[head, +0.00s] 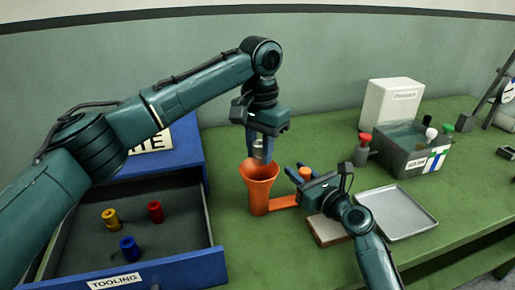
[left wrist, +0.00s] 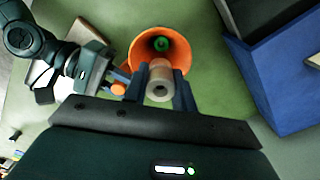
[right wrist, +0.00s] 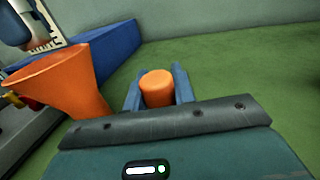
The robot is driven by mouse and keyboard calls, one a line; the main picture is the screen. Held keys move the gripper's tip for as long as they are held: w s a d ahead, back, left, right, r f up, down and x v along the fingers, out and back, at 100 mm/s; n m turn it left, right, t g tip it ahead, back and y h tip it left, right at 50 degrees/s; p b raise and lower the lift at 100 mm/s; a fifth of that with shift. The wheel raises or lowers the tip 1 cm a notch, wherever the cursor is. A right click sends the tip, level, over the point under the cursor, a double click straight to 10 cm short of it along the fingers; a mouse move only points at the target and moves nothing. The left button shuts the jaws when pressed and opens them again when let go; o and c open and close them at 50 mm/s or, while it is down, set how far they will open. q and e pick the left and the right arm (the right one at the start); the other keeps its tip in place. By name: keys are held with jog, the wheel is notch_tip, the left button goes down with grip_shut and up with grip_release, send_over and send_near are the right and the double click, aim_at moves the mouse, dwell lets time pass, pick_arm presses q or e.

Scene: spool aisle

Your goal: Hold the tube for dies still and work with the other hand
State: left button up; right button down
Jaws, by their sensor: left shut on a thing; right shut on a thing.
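The tube for dies (head: 259,190) is orange, upright, with a flared mouth and a side arm ending in an orange post (head: 305,173). My right gripper (head: 304,176) is shut on that post; the right wrist view shows the post (right wrist: 157,88) between its fingers. My left gripper (head: 261,146) is shut on a pale grey-beige die (left wrist: 160,80) with a dark centre hole. It holds the die above the tube's mouth, nearer one side of the rim in the left wrist view. A green die (left wrist: 161,44) shows down inside the tube.
An open blue drawer (head: 160,271) labelled TOOLING holds yellow (head: 110,218), red (head: 155,211) and blue (head: 129,249) dies. A metal tray (head: 397,212) lies at right. A grey bin (head: 405,160) with bottles and a white box (head: 391,104) stand behind.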

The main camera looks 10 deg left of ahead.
aim_at(259, 169)
pick_arm(q)
jog(key=shift+f, duration=2.75)
jog(key=o, duration=1.1)
jog(key=shift+c, duration=0.2)
notch_tip(259, 169, up, 12)
jog(key=shift+r, duration=0.1)
